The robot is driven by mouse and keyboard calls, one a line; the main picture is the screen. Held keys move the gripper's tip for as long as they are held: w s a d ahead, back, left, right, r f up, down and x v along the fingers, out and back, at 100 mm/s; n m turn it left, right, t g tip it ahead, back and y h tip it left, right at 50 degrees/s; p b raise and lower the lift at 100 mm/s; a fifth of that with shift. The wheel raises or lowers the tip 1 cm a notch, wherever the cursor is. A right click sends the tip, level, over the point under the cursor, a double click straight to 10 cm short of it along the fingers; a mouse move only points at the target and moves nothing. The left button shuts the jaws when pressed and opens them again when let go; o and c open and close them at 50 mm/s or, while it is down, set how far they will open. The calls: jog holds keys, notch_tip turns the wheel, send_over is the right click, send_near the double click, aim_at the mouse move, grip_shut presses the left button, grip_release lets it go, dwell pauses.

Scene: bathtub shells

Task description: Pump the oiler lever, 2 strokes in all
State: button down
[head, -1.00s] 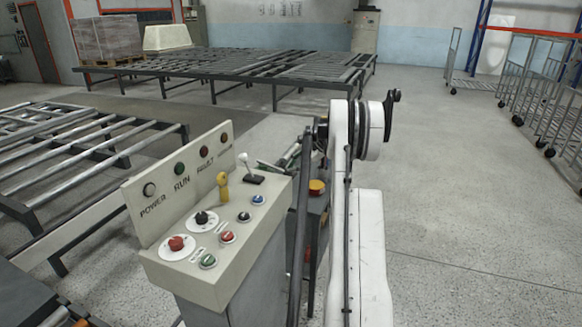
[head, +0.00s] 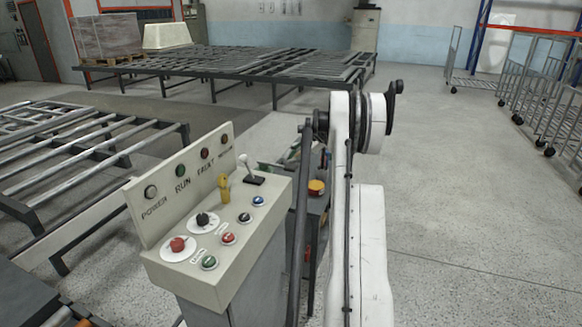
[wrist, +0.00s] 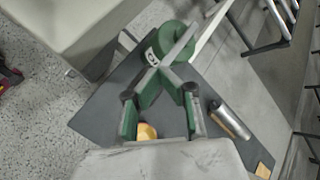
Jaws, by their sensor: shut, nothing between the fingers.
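The oiler shows in the wrist view as a round green body (wrist: 177,43) with a white label, at the far edge of a dark tabletop. A grey bar, seemingly its lever (wrist: 183,42), slants across it from the upper right down toward my fingertips. My gripper (wrist: 163,74) has green-padded fingers that meet in front of the oiler, shut with nothing held. The fingertips are close to the bar's lower end; I cannot tell whether they touch it. In the head view my arm and the control panel hide most of the oiler and gripper.
A control panel (head: 232,262) with buttons and a small lever stands close on the left. Roller frames (head: 85,150) lie beyond it.

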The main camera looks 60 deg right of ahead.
jog(key=shift+r+p, duration=0.85)
jog(key=shift+r, duration=1.7)
